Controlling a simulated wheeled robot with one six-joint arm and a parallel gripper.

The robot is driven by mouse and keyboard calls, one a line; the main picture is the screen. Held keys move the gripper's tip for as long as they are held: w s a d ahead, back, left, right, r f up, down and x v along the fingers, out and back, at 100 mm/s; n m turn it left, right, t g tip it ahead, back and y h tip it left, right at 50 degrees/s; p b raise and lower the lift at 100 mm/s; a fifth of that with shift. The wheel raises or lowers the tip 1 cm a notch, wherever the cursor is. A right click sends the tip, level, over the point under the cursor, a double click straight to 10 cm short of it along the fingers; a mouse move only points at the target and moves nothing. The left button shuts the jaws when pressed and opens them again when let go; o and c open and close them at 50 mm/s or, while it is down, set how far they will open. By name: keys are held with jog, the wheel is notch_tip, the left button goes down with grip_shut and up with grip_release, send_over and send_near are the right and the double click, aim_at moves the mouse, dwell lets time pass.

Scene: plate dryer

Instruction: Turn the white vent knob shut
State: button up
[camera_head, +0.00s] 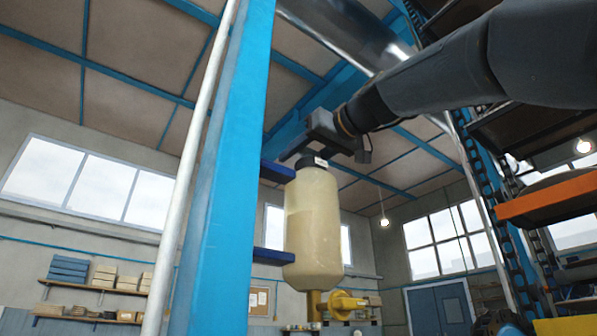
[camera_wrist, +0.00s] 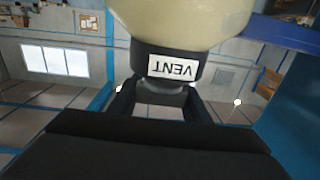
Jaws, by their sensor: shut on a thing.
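A cream, translucent cylindrical vessel (camera_head: 313,225) stands upright beside the blue column, with a dark cap on top. The cap (camera_wrist: 165,60) carries a white label reading VENT, upside down in the wrist view. My gripper (camera_wrist: 157,98) is shut on this knob, one dark finger on each side. In the head view my gripper (camera_head: 308,150) reaches in from the upper right to the vessel's top. I cannot tell the knob's angle.
A blue column (camera_head: 222,180) stands just left of the vessel, with blue brackets (camera_head: 272,257) reaching out to it. A yellow valve fitting (camera_head: 342,305) sits below. A rack with an orange shelf (camera_head: 545,195) and chain stands at the right.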

aim_at(310, 156)
jog(key=shift+d+m+h, duration=0.1)
jog(key=shift+m+h, duration=0.3)
jog(key=o, duration=1)
jog(key=shift+w, duration=0.1)
jog(key=shift+o, duration=0.2)
jog(key=shift+b+v, duration=1.25)
jog(key=shift+v, duration=2.65)
jog(key=shift+f, duration=0.15)
